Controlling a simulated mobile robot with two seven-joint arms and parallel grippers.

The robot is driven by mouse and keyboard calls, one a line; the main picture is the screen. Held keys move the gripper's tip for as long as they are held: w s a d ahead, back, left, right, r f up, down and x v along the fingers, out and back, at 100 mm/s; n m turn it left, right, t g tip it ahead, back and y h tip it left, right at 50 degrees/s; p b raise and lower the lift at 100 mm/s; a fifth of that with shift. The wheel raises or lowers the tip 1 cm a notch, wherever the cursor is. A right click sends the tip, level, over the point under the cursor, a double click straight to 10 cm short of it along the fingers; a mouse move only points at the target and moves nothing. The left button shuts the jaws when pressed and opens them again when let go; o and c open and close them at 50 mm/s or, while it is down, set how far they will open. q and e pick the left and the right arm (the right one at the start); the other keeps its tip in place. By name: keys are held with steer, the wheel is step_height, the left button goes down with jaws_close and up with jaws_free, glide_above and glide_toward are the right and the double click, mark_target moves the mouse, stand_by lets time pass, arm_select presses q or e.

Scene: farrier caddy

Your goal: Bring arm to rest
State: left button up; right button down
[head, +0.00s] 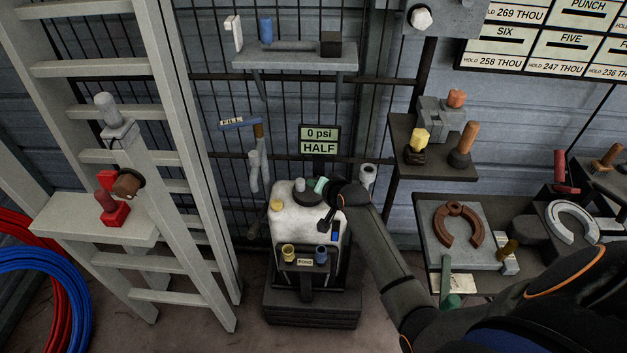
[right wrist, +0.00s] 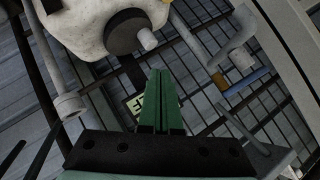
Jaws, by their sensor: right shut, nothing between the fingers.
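My right arm comes in from the lower right of the head view and reaches to the middle. Its gripper (head: 321,185) is at the top right of a white tank (head: 290,225), close to the tank's dark cap. In the right wrist view the green fingers of the gripper (right wrist: 160,90) are together with nothing between them. The white tank (right wrist: 95,20) and its dark round cap (right wrist: 126,32) show beyond the fingertips. I cannot tell whether the fingers touch the tank. My left gripper is not in view.
A pale ladder (head: 185,130) stands at left, with red and blue hoses (head: 70,300) beside it. A display reading 0 psi, HALF (head: 319,140) is behind the tank. Shelves with tools and horseshoes (head: 455,235) are at right, near my arm. A small shelf (head: 295,60) hangs above.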

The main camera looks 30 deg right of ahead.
steer(key=shift+s+r, duration=0.1)
steer(key=shift+s, duration=0.1)
steer(key=s+a+f+n+y, duration=0.1)
steer(key=s+a+f+n, duration=0.2)
steer(key=s, duration=0.6)
steer(key=s+a+f+n+g+y, duration=0.1)
steer(key=s+a+f+n, duration=0.2)
steer(key=s, duration=0.7)
steer(key=s+a+f+n+y, duration=0.1)
steer(key=s+a+f+n, duration=0.2)
steer(key=s+a+n, duration=0.3)
steer(key=s+a, duration=0.3)
steer(key=s, duration=0.1)
steer(key=shift+s+a+g, duration=0.15)
steer(key=shift+a+g, duration=0.15)
steer(key=shift+a, duration=0.1)
